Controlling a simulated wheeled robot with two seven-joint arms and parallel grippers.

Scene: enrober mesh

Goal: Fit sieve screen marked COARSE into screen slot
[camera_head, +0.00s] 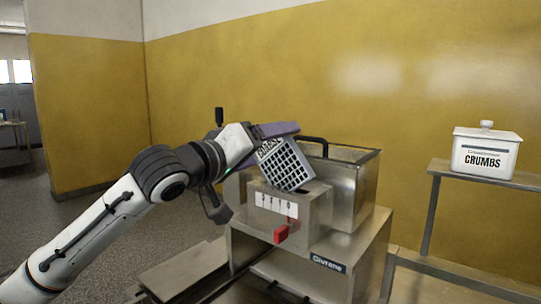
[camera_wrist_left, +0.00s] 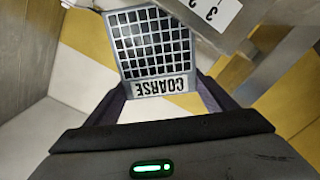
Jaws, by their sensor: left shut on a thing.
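The sieve screen marked COARSE (camera_head: 284,166) is a grey frame with a square mesh. My left gripper (camera_head: 279,131) is shut on its labelled end and holds it tilted above the machine's steel housing (camera_head: 318,208). In the left wrist view the screen (camera_wrist_left: 155,45) sits between the two fingers (camera_wrist_left: 163,98), with the COARSE label nearest the gripper. The screen's lower end is close to the top of the housing; I cannot tell whether it has entered an opening. My right gripper is not in view.
A steel hopper with a black handle (camera_head: 312,141) stands right behind the housing. A numbered plate (camera_head: 276,205) and a red knob (camera_head: 281,233) are on the housing front. A white CRUMBS container (camera_head: 486,155) stands on a side shelf (camera_head: 506,181) at right.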

